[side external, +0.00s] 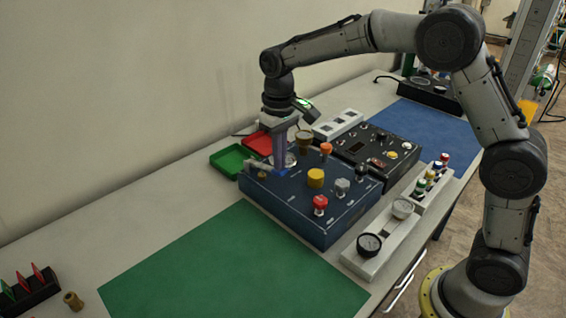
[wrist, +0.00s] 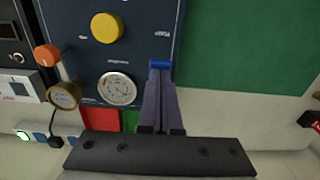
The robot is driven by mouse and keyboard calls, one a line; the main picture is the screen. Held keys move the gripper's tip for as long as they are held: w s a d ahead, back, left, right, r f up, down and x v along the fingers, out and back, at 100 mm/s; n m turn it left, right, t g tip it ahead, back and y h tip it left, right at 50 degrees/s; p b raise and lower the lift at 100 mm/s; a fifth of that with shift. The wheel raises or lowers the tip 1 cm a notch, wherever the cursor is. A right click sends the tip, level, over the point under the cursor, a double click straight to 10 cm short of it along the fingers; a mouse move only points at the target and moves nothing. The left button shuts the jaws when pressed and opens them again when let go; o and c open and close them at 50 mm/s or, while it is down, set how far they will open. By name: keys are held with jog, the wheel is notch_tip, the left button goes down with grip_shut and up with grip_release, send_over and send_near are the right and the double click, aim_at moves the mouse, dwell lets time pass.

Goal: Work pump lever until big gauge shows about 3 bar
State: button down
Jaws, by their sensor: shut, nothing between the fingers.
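The big gauge (wrist: 117,89) is a round white dial on the dark blue panel (side external: 300,205). Its needle is too small to read. My gripper (side external: 279,168) points down over the panel's back left part, beside this gauge. In the wrist view its fingers (wrist: 160,72) are together, just right of the gauge, with nothing seen between them. A bright blue piece (wrist: 160,64) shows at the fingertips; I cannot tell whether it is the pump lever or the fingertips. No pump lever is clearly seen otherwise.
A yellow knob (side external: 316,178), a red knob (side external: 320,203), a grey knob (side external: 342,187) and an orange knob (side external: 326,149) stand up from the panel. Green (side external: 229,160) and red (side external: 256,144) trays lie behind it. The green mat (side external: 230,270) is clear.

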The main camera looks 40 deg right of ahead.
dwell(0.3)
jog(key=shift+f, duration=1.95)
jog(key=shift+r, duration=1.95)
jog(key=shift+f, duration=0.8)
jog(key=shift+r, duration=0.1)
jog(key=shift+r, duration=0.8)
notch_tip(320, 180, up, 7)
